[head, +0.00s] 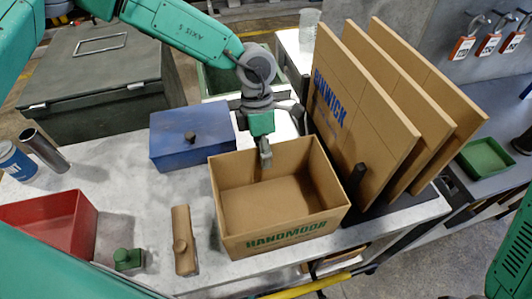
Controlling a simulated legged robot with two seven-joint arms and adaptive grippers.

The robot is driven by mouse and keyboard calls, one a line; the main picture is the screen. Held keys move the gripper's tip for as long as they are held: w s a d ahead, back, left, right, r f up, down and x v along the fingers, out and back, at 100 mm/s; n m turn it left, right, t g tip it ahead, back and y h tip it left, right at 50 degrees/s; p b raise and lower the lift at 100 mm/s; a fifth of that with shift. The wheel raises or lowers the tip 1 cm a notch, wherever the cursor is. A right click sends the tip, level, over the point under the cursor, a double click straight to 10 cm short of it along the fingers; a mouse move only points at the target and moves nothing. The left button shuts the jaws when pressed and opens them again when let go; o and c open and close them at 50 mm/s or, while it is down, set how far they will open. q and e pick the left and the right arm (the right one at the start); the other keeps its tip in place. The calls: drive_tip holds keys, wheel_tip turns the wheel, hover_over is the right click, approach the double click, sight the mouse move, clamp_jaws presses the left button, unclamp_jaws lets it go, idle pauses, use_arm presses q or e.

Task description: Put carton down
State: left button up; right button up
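The open, empty brown carton (279,234), with HANDMOOR printed in green on its front, is at the middle of the white worktop (120,180), near the front edge. It looks upright. I cannot tell whether its base touches the worktop. My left gripper (265,153) reaches down from behind over the carton's back wall. One finger lies against the inside of that wall, and the other is hidden behind it. The gripper looks shut on the wall. My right gripper is not in view; only a green part of my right arm shows at the lower right.
A blue box (192,141) stands left of the carton. Tall cardboard panels (362,110) stand in a rack close on the right. A tan block (184,245), a small green block (128,259) and a red bin (55,222) are at the left front.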

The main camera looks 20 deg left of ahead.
use_arm(q)
drive_tip(key=shift+w+a+r, duration=0.15)
drive_tip(key=shift+a+r, duration=0.1)
drive_tip(key=shift+a, duration=0.4)
drive_tip(key=v, duration=1.1)
drive_tip(key=shift+r, duration=0.2)
drive_tip(key=shift+d, duration=0.3)
drive_tip(key=shift+d, duration=0.1)
